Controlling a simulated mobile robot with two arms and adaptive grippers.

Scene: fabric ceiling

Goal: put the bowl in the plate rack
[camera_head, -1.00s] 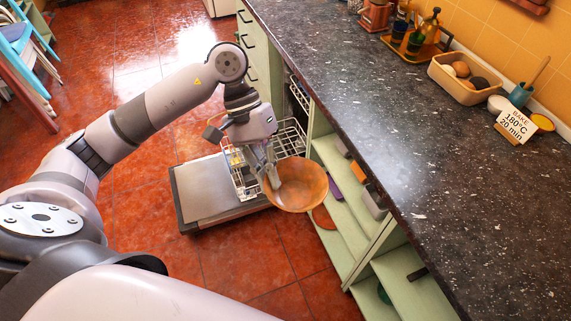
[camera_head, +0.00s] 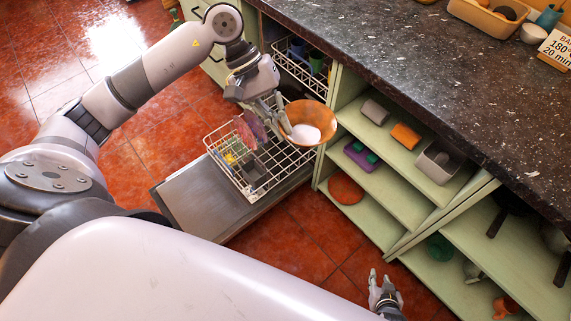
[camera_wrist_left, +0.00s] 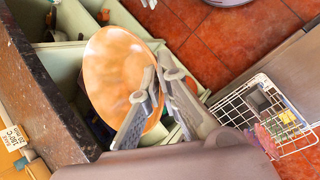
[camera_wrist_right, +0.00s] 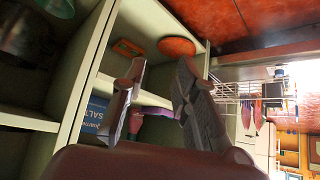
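The orange-brown bowl (camera_head: 320,112) is held at its rim by my left gripper (camera_head: 284,124). It hangs tilted in the air, over or beside the right side of the lower wire rack (camera_head: 222,140). A white patch shows inside it. In the left wrist view the bowl (camera_wrist_left: 110,75) is at the fingertips (camera_wrist_left: 160,78), and the rack (camera_wrist_left: 235,108) is at the right, apart from it. The rack is pulled out and holds pinkish, yellow and grey items. My right gripper (camera_head: 380,277) is low in front of the shelves; the right wrist view shows its fingers (camera_wrist_right: 158,72) apart and empty.
An open dishwasher door (camera_head: 200,200) lies under the rack. An upper rack (camera_head: 285,70) with dark cups sits inside the machine. Green shelves (camera_head: 400,180) with several items stand to the right, below the dark counter (camera_head: 440,90). Red floor is clear in front.

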